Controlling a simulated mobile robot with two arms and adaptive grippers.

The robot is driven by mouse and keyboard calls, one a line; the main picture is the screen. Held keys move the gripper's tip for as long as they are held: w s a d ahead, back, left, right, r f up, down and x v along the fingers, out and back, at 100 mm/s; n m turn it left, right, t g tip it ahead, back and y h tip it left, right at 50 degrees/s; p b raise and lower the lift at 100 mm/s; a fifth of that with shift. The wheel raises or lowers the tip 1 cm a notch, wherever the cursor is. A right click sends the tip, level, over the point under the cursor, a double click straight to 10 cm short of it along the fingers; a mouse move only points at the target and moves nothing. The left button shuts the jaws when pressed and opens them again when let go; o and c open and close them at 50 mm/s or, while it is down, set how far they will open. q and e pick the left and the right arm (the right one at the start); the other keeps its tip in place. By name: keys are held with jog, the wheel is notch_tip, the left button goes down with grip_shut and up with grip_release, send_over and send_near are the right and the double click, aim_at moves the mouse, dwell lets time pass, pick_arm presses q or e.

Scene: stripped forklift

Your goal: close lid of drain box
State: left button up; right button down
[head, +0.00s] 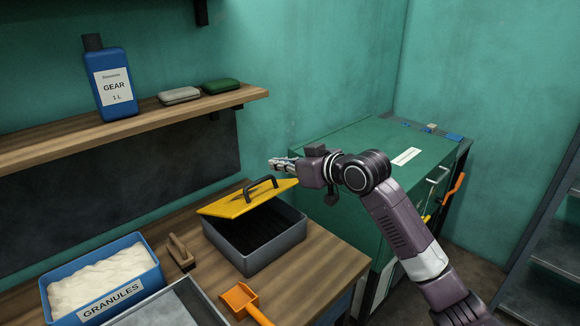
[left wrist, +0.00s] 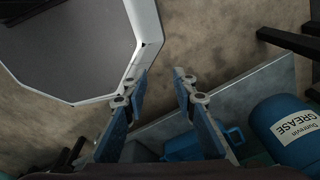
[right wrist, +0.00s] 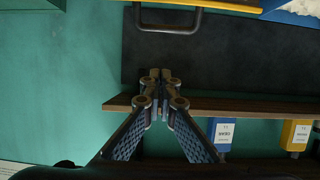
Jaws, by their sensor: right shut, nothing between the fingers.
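The drain box (head: 262,252) is a grey open-topped box on the wooden bench. Its yellow lid (head: 235,207) with a black handle (head: 260,187) sits tilted over it, leaving a gap at the front that shows the dark inside. My right gripper (head: 274,163) is shut and empty, above and behind the lid's far edge. In the right wrist view its fingertips (right wrist: 160,76) are together, with the handle (right wrist: 168,28) and a strip of yellow lid (right wrist: 225,5) at the top. My left gripper (left wrist: 161,74) is open and empty over the floor, out of the head view.
A blue granules tub (head: 150,283), brush (head: 181,252), grey tray (head: 180,305) and orange scoop (head: 241,298) are left and front of the box. A shelf (head: 150,120) runs behind. A green cabinet (head: 345,150) stands right. A blue grease container (left wrist: 295,130) is near my left gripper.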

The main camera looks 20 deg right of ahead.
jog(key=p, duration=0.5)
send_over(262, 195)
jog(key=f, duration=0.3)
jog(key=w+f, duration=0.1)
jog(key=f, duration=0.1)
jog(key=shift+a+f, duration=0.1)
jog(key=shift+a, duration=0.15)
jog(key=shift+s+d+f, duration=0.3)
jog(key=shift+s+f, duration=0.2)
jog(key=shift+s, duration=0.1)
jog(key=shift+w+a+f, duration=0.1)
jog(key=shift+f, duration=0.1)
